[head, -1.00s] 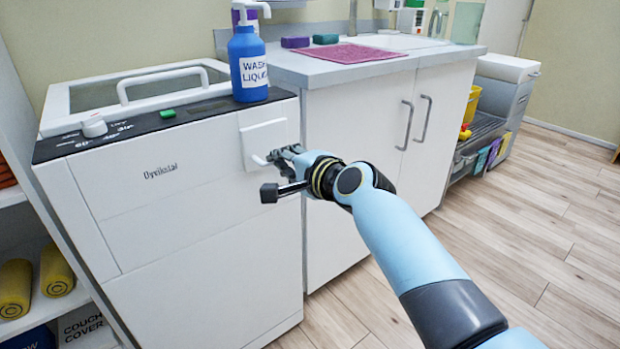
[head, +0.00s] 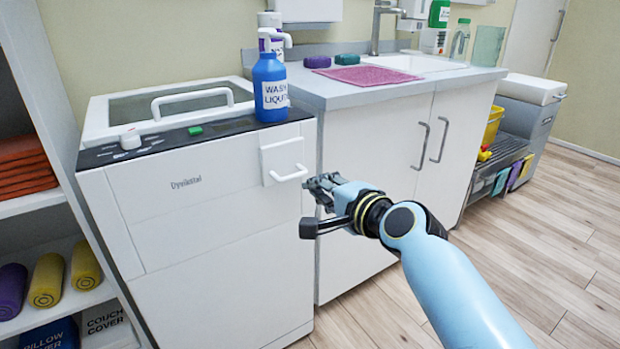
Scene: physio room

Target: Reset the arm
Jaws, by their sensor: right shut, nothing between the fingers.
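My right gripper (head: 318,207) is in front of the white washing machine (head: 210,240), at its right front edge. It is shut and empty. It is apart from the small white drawer (head: 281,157) with a handle on the machine's front, a little below and right of that handle. The drawer front looks closed or nearly so; I cannot tell exactly. My right arm (head: 450,280) reaches in from the lower right. My left gripper is out of view.
A blue wash liquid bottle (head: 269,95) stands on the machine's top right. The sink cabinet (head: 385,150) is close behind my gripper. Shelves with rolled towels (head: 47,280) stand at the left. The wooden floor (head: 550,230) at the right is clear.

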